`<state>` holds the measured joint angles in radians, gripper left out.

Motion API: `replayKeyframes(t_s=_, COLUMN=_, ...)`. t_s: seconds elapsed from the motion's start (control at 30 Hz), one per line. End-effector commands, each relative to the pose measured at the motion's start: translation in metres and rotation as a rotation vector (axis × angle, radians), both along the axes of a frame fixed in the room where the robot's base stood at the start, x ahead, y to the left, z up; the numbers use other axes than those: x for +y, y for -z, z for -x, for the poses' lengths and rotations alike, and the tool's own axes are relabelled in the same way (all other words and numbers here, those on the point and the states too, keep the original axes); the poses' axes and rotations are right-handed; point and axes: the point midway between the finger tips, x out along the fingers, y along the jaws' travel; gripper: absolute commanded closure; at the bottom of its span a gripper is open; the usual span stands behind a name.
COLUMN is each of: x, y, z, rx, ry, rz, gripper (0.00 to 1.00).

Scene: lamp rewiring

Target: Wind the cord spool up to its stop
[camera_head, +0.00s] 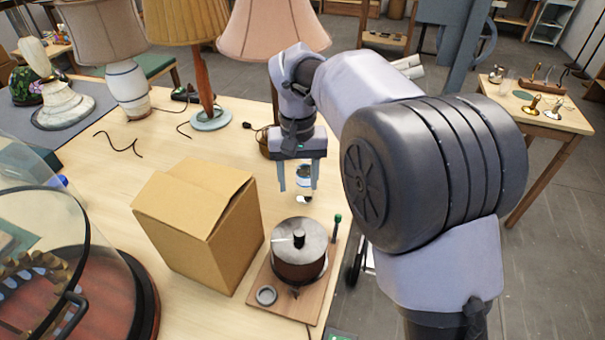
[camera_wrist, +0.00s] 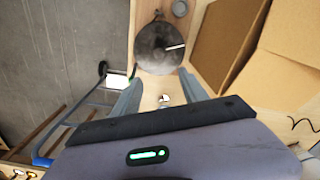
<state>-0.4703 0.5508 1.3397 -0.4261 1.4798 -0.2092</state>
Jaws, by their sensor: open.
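The cord spool (camera_head: 299,262) is a dark drum with a grey metal top and an upright dark knob (camera_head: 299,238) at its centre. It stands on a wooden board (camera_head: 312,303). In the wrist view the round top of the spool (camera_wrist: 152,52) lies beyond the fingertips, with a pale line toward its right edge. My gripper (camera_head: 299,188) is open above and behind the spool, apart from it. Its two fingers also show in the wrist view (camera_wrist: 162,88), spread with nothing clearly held. A small shiny item (camera_head: 304,200) shows below the fingers; I cannot tell what it is.
A cardboard box (camera_head: 190,222) stands close left of the spool. A green-tipped lever (camera_head: 338,220) rises at the board's right, and a small metal ring (camera_head: 266,295) lies at its front. A glass dome (camera_head: 50,250) is at far left. Several lamps stand behind.

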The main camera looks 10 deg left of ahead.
Motion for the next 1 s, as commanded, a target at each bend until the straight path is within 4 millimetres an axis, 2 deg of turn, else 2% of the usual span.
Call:
replayKeyframes(t_s=0.17, x=0.003, y=0.027, z=-0.001, rx=0.007, ry=-0.008, rz=0.007, gripper=0.49)
replayKeyframes(t_s=0.4, x=0.002, y=0.101, z=-0.001, rx=0.007, ry=-0.005, rz=0.006, gripper=0.49)
replayKeyframes(t_s=0.6, x=0.002, y=0.153, z=-0.001, rx=0.006, ry=-0.006, rz=0.006, gripper=0.49)
replayKeyframes(t_s=0.8, x=0.002, y=0.177, z=-0.001, rx=0.003, ry=-0.004, rz=0.004, gripper=0.49)
replayKeyframes(t_s=1.0, x=0.002, y=0.178, z=-0.001, rx=0.003, ry=-0.004, rz=0.004, gripper=0.49)
